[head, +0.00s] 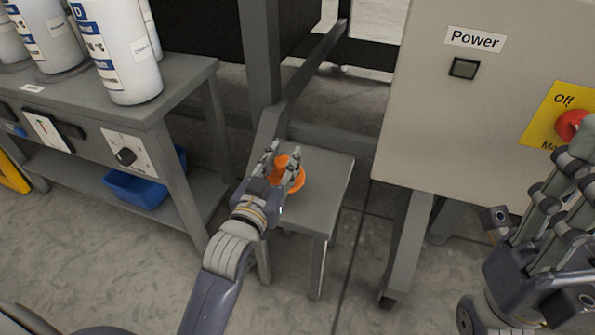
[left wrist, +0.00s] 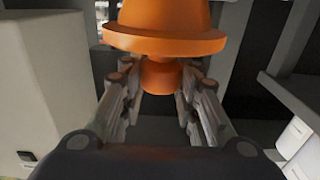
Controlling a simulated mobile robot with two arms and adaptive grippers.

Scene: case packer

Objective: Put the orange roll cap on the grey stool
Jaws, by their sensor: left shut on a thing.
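The orange roll cap (head: 291,176) is held in my left gripper (head: 280,170), and in the head view it overlaps the top of the grey stool (head: 325,187). I cannot tell whether the cap touches the stool top. In the left wrist view, the fingers of the left gripper (left wrist: 160,95) are shut on the narrow stem of the roll cap (left wrist: 165,40), with its wide flange beyond them. My right gripper (head: 530,195) is at the right edge of the head view, its fingers apart and empty, well away from the stool.
A grey workbench (head: 180,75) with white labelled rolls (head: 117,45) stands at the left, a blue bin (head: 140,188) on its lower shelf. A beige cabinet (head: 430,110) with a power switch and a red knob (head: 571,124) stands right of the stool. A grey frame post rises behind the stool.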

